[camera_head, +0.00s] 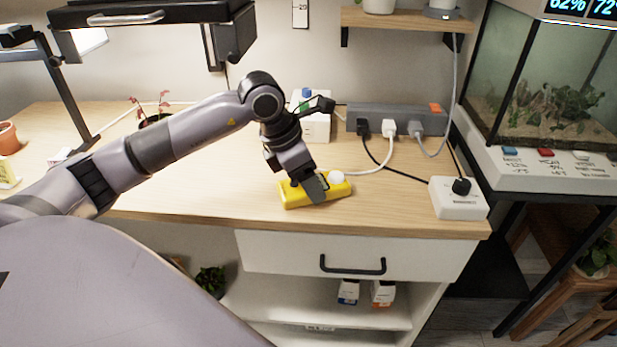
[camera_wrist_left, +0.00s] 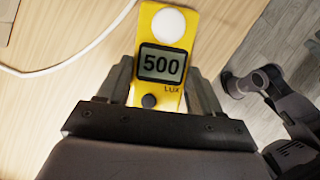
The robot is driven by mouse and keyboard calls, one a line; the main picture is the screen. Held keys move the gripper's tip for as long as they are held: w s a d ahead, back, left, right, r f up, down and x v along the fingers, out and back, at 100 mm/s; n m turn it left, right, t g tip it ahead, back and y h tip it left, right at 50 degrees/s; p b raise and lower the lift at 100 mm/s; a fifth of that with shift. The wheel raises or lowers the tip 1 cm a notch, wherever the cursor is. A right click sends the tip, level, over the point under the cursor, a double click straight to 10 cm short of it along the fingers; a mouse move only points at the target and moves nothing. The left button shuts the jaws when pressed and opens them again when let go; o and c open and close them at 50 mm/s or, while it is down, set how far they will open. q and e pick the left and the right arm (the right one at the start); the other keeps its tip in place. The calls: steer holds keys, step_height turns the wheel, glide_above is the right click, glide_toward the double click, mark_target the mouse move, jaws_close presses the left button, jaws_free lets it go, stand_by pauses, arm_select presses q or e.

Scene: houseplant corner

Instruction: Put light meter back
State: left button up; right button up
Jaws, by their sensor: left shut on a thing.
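The light meter (camera_head: 297,198) is a yellow, flat device with a white dome at its right end, at the front of the wooden desktop. My left gripper (camera_head: 308,186) comes down on it from above and is shut around its body. My right gripper does not show; part of an arm is at the right of the wrist view.
A grey power strip (camera_head: 390,118) with plugged cables lies behind the meter. A white box with a black plug (camera_head: 458,197) sits at the desk's right corner. A white cable runs close to the meter. A white box with coloured buttons (camera_head: 318,125) stands behind. The front drawer (camera_head: 290,252) is shut.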

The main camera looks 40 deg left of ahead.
arm_select(q)
steer(key=shift+f, duration=0.15)
steer(key=o, duration=1.3)
steer(key=shift+c, duration=0.2)
steer(key=shift+r, duration=0.35)
steer(key=p+v, duration=0.1)
steer(key=v, duration=1)
steer(key=shift+r, duration=0.3)
steer(key=shift+s, duration=0.2)
